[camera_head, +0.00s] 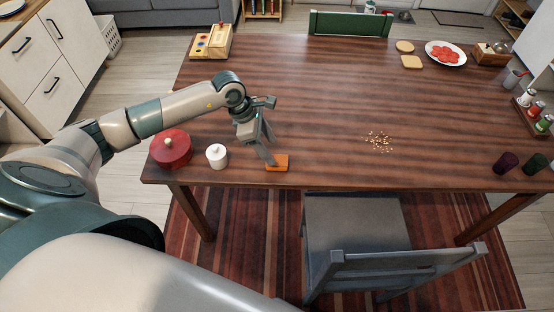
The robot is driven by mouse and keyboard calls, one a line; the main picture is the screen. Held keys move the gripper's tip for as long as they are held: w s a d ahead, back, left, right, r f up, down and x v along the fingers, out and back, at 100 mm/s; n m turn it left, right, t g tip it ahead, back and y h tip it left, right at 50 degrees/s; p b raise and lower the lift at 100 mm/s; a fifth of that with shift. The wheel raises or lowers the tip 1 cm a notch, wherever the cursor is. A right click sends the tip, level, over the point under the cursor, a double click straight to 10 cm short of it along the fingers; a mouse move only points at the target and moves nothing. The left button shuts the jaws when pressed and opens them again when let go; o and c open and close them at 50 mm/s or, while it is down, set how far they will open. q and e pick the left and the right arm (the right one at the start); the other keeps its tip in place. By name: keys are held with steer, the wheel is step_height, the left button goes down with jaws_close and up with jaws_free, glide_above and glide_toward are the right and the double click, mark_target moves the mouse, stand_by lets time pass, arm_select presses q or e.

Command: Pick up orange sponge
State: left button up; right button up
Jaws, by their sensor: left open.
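The orange sponge (278,167) lies flat on the wooden table near its front edge, left of the middle. My left gripper (268,152) points down at the sponge, with its fingers open. A fingertip overlaps the left part of the sponge in the picture. I cannot tell whether it touches the sponge. My right gripper is not in view.
A small white lidded jar (217,157) and a red lidded pot (171,149) stand left of the sponge. Crumbs (379,142) lie to the right. A grey chair (360,235) stands at the front edge. The table (330,90) is clear around its middle.

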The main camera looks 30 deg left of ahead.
mark_target(275, 157)
arm_select(q)
steer(key=shift+f, duration=0.25)
steer(key=shift+d+f, duration=0.1)
steer(key=shift+d+f+p, duration=0.2)
steer(key=shift+f+p, duration=0.35)
steer(key=shift+p, duration=0.2)
steer(key=p+x, duration=0.1)
steer(key=x, duration=0.2)
steer(key=shift+s, duration=0.1)
steer(key=shift+f, duration=0.4)
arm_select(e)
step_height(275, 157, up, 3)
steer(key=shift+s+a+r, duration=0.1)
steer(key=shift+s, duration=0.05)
